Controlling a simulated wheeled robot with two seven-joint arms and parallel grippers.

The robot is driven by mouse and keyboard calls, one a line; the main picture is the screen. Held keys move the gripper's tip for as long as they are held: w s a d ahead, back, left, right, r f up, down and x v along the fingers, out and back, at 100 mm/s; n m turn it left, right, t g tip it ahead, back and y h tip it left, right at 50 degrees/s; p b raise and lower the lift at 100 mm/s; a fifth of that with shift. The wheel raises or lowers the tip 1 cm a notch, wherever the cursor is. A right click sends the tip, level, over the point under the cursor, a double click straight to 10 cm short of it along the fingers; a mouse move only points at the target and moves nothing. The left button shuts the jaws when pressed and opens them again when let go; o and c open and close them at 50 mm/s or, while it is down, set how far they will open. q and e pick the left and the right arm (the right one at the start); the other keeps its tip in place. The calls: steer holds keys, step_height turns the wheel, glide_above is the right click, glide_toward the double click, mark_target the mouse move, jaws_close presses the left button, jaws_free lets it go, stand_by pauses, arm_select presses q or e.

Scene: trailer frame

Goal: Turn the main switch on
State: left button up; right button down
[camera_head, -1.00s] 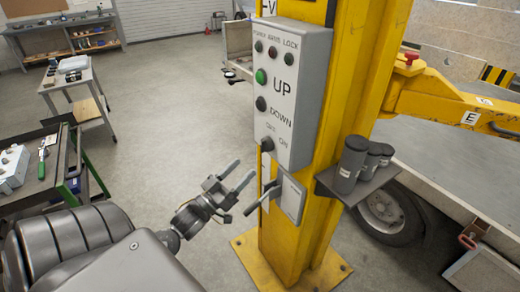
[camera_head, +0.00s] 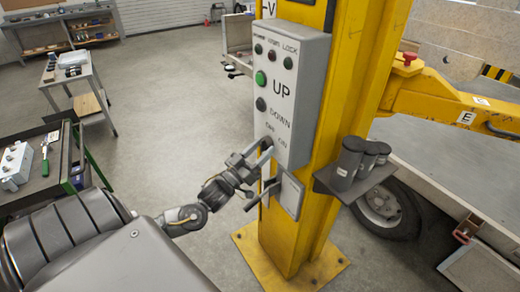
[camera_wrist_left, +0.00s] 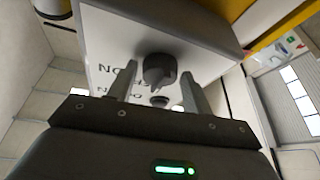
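The grey control box (camera_head: 292,95) is mounted on the yellow post. Its dark rotary switch (camera_head: 267,142), by the OFF and ON labels, is near the bottom and partly hidden by my fingers. My left gripper (camera_head: 258,153) is open in front of the lower box, fingers pointing at the switch. In the left wrist view the dark switch knob (camera_wrist_left: 160,68) appears between the two spread fingertips (camera_wrist_left: 159,75). I see no clear grip, and cannot tell whether the fingertips are level with it. My right gripper is not in view.
Just below is a small grey box (camera_head: 291,195) with a dark lever (camera_head: 262,193), close under my gripper. A shelf with black canisters (camera_head: 350,158) juts out right of the yellow post (camera_head: 325,215). A tool cart (camera_head: 45,160) stands left.

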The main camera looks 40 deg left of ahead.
arm_select(q)
steer(key=c, duration=0.5)
steer(key=shift+a, duration=0.15)
steer(key=shift+c, duration=0.7)
